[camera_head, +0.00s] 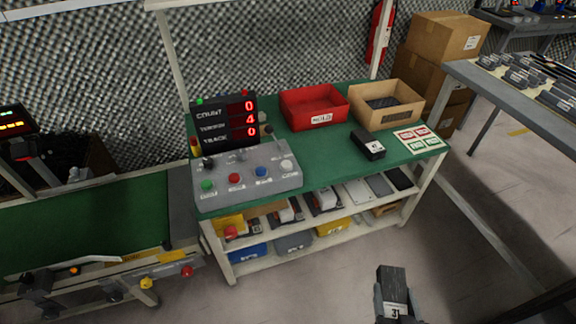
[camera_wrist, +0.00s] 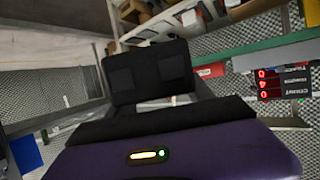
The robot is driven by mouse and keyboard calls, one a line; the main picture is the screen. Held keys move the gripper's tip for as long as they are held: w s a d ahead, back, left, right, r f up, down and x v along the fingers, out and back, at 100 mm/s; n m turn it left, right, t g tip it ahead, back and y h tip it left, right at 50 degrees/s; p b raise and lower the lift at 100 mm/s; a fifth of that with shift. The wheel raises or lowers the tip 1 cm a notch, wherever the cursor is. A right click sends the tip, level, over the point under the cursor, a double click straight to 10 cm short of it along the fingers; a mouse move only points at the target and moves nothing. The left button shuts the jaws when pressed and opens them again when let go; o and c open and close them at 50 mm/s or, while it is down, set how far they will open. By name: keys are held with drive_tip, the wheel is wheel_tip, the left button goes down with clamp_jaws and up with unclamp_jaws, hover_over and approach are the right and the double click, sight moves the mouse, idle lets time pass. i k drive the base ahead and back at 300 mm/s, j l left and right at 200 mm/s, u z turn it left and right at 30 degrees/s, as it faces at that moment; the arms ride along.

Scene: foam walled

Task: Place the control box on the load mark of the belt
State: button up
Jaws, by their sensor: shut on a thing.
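My gripper (camera_head: 394,300) is at the bottom of the head view, in front of the bench and above the floor. The green belt (camera_head: 90,225) runs along the left of the head view, well away from my gripper. I cannot make out a load mark on it.
A green bench (camera_head: 330,160) carries a grey button panel (camera_head: 245,178), a counter display (camera_head: 224,124), a red bin (camera_head: 314,106), a cardboard tray (camera_head: 386,104) and another dark labelled box (camera_head: 368,145). A grey table (camera_head: 510,95) stands at right. Floor in front is clear.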

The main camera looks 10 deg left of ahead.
sight(135, 210)
drive_tip(key=j+u, duration=0.15)
drive_tip(key=u, duration=0.2)
drive_tip(key=i+j+u, duration=0.1)
drive_tip(key=u, duration=0.25)
drive_tip(key=i+u, duration=0.15)
drive_tip(key=u, duration=0.2)
drive_tip(key=i, duration=1.05)
